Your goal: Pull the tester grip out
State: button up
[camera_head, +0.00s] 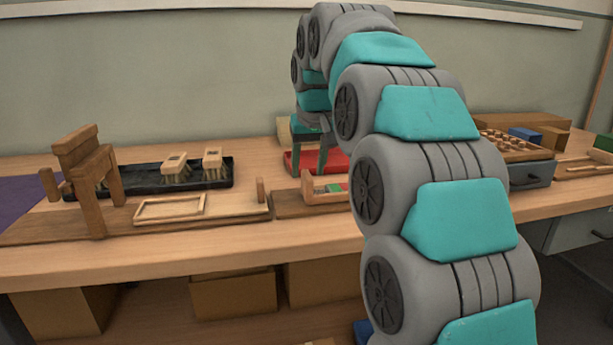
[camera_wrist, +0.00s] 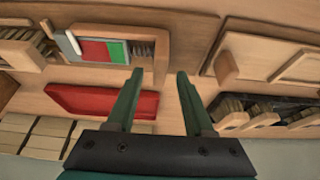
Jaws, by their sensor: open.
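The tester is a low wooden frame (camera_head: 311,187) with a red and green scale, on the bench in front of the red tray. In the wrist view the tester (camera_wrist: 162,60) is at upper left, with the red and green scale (camera_wrist: 105,50), a coil spring at one end and a pale bar (camera_wrist: 67,43) at the other. The bar may be the grip; I cannot tell for sure. My gripper (camera_wrist: 158,76) is open and empty, with its fingers apart over the bench beside the tester's spring end. In the head view my arm hides part of the tester.
A red tray (camera_wrist: 90,104) lies close to my fingers. A wooden board with a shallow frame (camera_head: 235,203) and post, a black tray (camera_head: 128,183) with brushes and an upright wooden stand (camera_head: 95,180) are at left. A box of plugs (camera_head: 528,172) is at right.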

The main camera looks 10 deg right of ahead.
aim_at(307, 174)
jog(key=shift+x, duration=1.7)
jog(key=shift+c, duration=0.4)
grip_shut()
